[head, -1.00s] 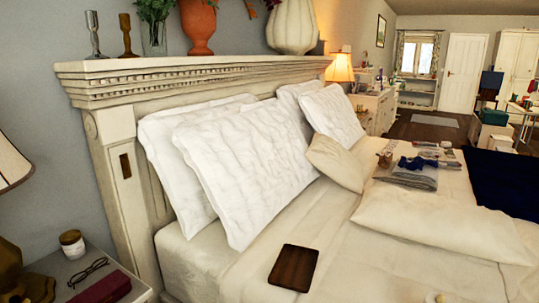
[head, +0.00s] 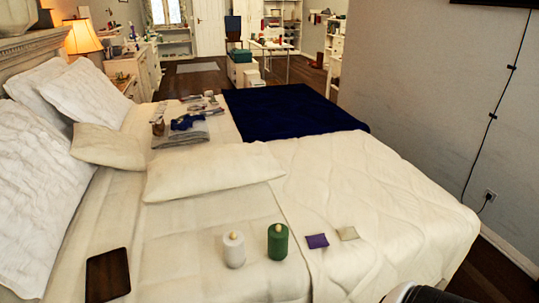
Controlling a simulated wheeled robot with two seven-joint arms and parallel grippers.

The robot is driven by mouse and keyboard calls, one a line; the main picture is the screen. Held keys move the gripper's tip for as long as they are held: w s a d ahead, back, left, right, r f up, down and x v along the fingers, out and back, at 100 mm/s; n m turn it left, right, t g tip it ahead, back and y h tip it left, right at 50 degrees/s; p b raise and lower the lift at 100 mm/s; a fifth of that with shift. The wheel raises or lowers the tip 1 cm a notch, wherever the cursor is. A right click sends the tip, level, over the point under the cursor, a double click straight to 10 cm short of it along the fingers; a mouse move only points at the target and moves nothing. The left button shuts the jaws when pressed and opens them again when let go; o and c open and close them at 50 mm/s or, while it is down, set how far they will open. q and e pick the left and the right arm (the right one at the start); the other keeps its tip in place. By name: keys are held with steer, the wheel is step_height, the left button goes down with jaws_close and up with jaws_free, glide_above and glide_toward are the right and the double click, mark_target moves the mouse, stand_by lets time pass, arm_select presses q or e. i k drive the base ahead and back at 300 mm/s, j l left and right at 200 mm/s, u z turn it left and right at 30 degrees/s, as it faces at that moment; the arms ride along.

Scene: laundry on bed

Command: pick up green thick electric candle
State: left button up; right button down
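The green thick electric candle (head: 278,242) stands upright on the bed's near part in the head view. A white candle (head: 234,250) stands upright just to its left, a small gap apart. Neither of my grippers shows in the head view. A rounded dark and white part at the bottom right edge seems to be mine, and no fingers are visible on it.
The bed (head: 350,190) has a purple sachet (head: 317,241) and a beige sachet (head: 348,233) right of the candles. A dark brown tablet-like board (head: 108,275) lies left. A long pillow (head: 213,171) lies behind, with folded clothes (head: 181,135) beyond.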

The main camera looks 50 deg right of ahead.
mark_target(277, 243)
steer(key=z, duration=1.5)
